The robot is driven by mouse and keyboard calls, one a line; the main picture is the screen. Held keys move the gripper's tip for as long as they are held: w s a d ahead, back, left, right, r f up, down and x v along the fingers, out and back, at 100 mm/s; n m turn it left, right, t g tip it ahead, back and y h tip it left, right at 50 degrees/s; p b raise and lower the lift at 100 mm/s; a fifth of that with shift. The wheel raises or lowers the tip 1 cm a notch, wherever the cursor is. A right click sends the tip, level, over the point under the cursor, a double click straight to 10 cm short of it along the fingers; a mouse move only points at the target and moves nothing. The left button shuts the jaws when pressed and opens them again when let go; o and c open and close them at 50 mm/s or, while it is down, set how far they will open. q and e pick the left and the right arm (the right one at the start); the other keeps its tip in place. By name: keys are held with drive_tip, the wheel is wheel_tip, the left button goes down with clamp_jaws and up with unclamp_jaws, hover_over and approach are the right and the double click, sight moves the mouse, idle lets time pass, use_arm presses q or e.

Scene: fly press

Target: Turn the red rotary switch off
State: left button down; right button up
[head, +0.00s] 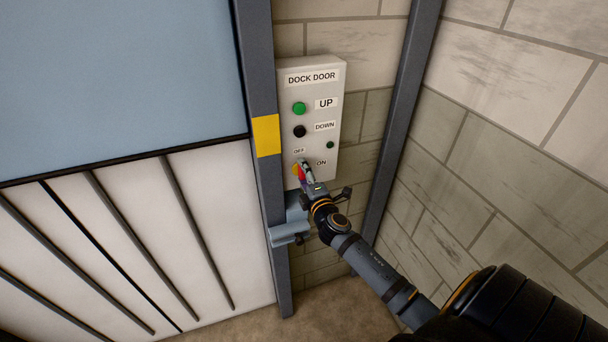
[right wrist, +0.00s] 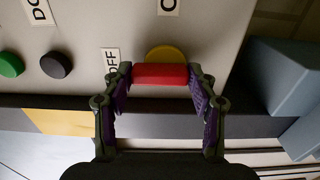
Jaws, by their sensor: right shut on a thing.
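The red rotary switch (head: 302,176) sits on a round yellow plate (head: 295,170) low on the grey dock door panel (head: 322,95). In the right wrist view its red handle (right wrist: 160,75) lies level across the picture, with the yellow plate behind it. One end is close to the OFF label (right wrist: 110,60); the ON label (right wrist: 168,6) is above, at the picture's top edge. My right gripper (head: 307,172) is at the switch, and its fingers (right wrist: 159,84) are shut on both ends of the handle. My left gripper is not in view.
The panel also has a green UP button (head: 299,108), a black DOWN button (head: 300,131) and a small green light (head: 330,145). A blue-grey bracket (head: 289,230) juts out just below. The door (head: 120,90) is at left, a block wall (head: 520,130) at right.

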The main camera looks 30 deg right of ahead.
drive_tip(key=o, duration=1.1)
drive_tip(key=shift+o, duration=0.2)
drive_tip(key=v, duration=1.2)
drive_tip(key=shift+f, duration=0.2)
